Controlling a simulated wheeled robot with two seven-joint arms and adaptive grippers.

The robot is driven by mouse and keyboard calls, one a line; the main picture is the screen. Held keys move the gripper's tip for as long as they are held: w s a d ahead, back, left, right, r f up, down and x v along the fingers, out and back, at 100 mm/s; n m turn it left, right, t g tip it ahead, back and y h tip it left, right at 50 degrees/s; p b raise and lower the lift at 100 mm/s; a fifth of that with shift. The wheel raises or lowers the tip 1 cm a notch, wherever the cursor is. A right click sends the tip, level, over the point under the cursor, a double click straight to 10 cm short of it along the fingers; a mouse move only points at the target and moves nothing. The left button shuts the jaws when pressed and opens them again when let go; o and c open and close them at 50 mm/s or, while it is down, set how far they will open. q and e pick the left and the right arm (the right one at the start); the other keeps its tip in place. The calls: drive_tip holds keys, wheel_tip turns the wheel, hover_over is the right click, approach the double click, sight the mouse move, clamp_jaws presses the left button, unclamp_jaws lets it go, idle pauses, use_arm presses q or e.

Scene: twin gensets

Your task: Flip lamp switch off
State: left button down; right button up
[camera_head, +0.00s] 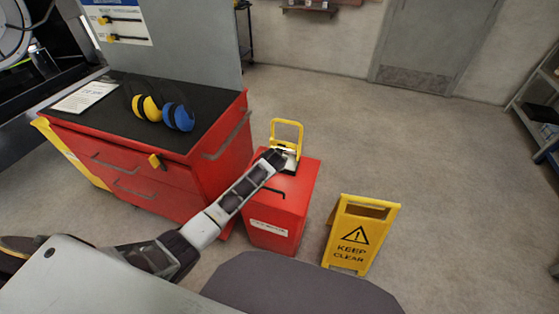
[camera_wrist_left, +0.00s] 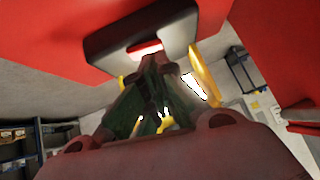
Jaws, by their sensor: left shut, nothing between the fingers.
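The work lamp (camera_head: 290,160) stands on a red box, with a yellow tubular frame (camera_head: 287,122) rising above its dark body. My left gripper (camera_head: 275,157) is right at the lamp's left side and covers part of it. In the left wrist view the left gripper's fingers (camera_wrist_left: 155,65) are together and empty, close to a black part (camera_wrist_left: 140,35) that seems to be the lamp's base. I cannot tell whether they touch it. A bright white patch beside the yellow frame (camera_wrist_left: 206,72) may be the lit lamp face. I cannot make out the switch. My right gripper is not in view.
The red box (camera_head: 272,205) stands beside a red tool cabinet (camera_head: 215,165) with yellow and blue ear muffs (camera_head: 165,112) on its black top. A yellow keep-clear sign (camera_head: 360,235) stands on the floor to the right. Open floor lies behind and farther right.

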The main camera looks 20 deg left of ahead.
use_arm(q)
drive_tip(key=shift+w+f, duration=0.45)
drive_tip(key=shift+w, duration=0.05)
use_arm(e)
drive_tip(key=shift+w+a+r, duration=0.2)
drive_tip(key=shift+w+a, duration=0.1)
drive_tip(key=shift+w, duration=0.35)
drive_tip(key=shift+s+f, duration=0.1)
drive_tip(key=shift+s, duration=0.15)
use_arm(q)
drive_tip(key=shift+a+f, duration=0.1)
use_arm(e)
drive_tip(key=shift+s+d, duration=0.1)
use_arm(q)
drive_tip(key=shift+a+f+n+h+p, duration=0.2)
drive_tip(key=shift+f+n+h+p, duration=0.1)
drive_tip(key=shift+h+p, duration=0.1)
drive_tip(key=shift+s+d, duration=0.1)
drive_tip(key=shift+d, duration=0.8)
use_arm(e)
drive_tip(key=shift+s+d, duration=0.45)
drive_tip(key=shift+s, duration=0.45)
